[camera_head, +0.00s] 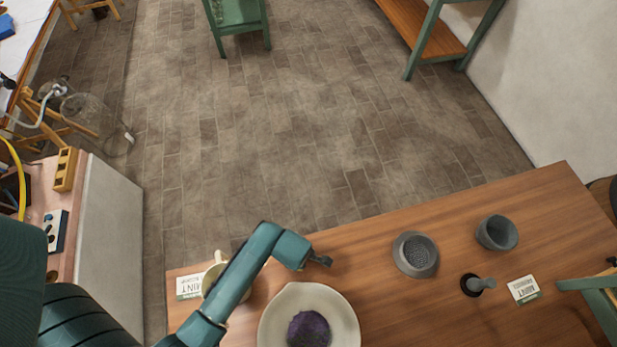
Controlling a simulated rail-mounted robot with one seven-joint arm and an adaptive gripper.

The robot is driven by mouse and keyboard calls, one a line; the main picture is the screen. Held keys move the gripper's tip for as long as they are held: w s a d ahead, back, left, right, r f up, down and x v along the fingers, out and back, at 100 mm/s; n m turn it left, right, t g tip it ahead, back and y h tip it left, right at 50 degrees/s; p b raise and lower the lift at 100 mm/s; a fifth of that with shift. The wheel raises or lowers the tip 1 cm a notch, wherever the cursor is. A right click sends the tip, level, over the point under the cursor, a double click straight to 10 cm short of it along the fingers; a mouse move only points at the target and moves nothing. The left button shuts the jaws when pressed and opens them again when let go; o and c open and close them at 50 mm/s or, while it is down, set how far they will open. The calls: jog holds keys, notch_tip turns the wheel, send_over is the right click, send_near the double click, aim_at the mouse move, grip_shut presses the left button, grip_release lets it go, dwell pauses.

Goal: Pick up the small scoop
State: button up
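I cannot make out a small scoop for certain. A small grey object with a knob-like end (481,284) rests at a round black base (468,288) on the right of the wooden table (400,315); what it is I cannot tell. My teal arm reaches over the table's left part. My gripper (322,261) shows only as a small dark tip at the arm's end, above the table's far edge and behind a white bowl. Its fingers are too small to read, and nothing is clearly held.
The white bowl (276,320) holds a purple mass (308,330). A grey perforated bowl (416,254) and a grey cup (497,232) stand right. A cream vessel (212,271) is partly hidden by my arm. Label cards (188,287) and (524,289) lie at both sides.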

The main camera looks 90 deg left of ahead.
jog(key=shift+f, duration=0.2)
grip_shut()
dwell(0.3)
